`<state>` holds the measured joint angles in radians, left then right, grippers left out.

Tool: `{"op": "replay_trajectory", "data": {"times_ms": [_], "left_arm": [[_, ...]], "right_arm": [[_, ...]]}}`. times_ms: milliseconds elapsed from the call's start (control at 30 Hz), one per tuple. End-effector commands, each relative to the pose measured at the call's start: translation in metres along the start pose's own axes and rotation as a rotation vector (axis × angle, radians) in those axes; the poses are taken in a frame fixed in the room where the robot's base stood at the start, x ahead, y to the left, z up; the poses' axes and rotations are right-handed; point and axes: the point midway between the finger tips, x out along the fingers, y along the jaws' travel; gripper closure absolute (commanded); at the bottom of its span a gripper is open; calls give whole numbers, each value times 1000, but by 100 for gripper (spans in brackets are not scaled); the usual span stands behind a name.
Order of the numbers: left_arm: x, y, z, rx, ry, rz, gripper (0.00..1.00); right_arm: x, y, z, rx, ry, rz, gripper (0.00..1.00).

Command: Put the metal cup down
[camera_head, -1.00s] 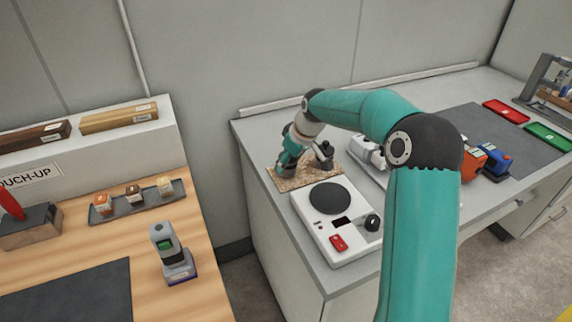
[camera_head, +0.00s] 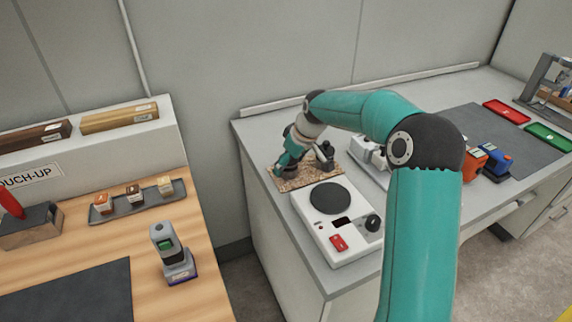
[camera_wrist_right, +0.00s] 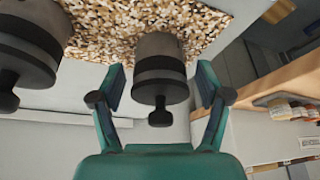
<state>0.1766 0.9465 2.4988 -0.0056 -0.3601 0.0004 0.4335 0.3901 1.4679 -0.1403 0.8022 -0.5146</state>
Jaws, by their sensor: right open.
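The metal cup (camera_wrist_right: 160,62), grey with a dark band and a black knob-ended handle, stands on a speckled cork mat (camera_wrist_right: 105,25) in the right wrist view. My right gripper (camera_wrist_right: 160,84) is open, with one teal finger on each side of the cup and gaps between. In the head view my right gripper (camera_head: 288,167) reaches down to the cork mat (camera_head: 308,182) at the bench's back left corner. The cup is mostly hidden there by the gripper. My left gripper is not in view.
A second similar dark cup (camera_wrist_right: 28,45) stands close beside on the mat. A white device with a round black plate (camera_head: 328,198) sits just in front. Orange (camera_head: 473,165) and blue (camera_head: 495,160) devices stand further right.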

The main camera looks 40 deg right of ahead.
Motion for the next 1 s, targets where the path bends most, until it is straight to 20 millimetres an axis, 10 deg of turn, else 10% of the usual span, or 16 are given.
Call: {"op": "replay_trajectory", "data": {"times_ms": [600, 1000], "left_arm": [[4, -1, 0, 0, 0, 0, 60], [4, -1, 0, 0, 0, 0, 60]], "right_arm": [[-105, 0, -1, -1, 3, 1, 24], [-116, -1, -1, -2, 1, 0, 24]]}}
